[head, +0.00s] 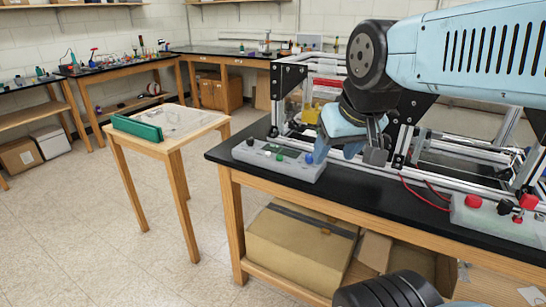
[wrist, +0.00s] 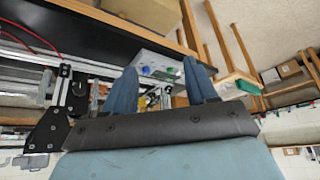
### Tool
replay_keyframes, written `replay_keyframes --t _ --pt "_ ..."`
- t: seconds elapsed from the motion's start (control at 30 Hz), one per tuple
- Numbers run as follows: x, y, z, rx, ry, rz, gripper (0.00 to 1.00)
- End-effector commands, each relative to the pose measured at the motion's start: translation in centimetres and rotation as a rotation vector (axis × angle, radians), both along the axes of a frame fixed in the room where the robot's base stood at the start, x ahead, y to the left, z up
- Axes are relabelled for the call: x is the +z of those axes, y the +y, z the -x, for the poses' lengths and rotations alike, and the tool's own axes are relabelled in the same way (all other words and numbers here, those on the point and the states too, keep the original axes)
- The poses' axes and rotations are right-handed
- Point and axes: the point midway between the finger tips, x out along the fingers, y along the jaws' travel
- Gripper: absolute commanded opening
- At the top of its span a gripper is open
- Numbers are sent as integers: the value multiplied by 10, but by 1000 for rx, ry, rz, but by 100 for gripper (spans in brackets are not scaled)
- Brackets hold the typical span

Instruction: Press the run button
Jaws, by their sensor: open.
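A grey control box (head: 262,162) sits on the near left corner of the black workbench. On its top are a black knob (head: 250,141), a green button (head: 280,157) and a blue button (head: 309,158). No label is readable, so I cannot tell which is the run button. My gripper (head: 337,152) is open and empty, just right of the blue button in the head view. In the wrist view my gripper (wrist: 160,68) has its blue fingers spread, with the blue button (wrist: 147,70) and green button (wrist: 170,71) showing between them. I see no contact.
An aluminium extrusion frame (head: 440,178) stands on the black bench (head: 400,210) behind and right of my gripper. A second box (head: 490,222) with red and black controls lies at right, with red wires. A small wooden table (head: 185,128) stands left, across open floor.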

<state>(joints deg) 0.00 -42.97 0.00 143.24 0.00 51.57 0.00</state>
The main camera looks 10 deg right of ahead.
Motion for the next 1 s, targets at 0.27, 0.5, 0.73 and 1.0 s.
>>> replay_keyframes --t 0.27,0.5,0.73,1.0 --pt "0 0 0 0 0 0 57" --pt "4 0 -6 12 8 7 38" --pt "17 1 -38 79 58 43 16" --pt "31 2 -91 189 130 94 0"
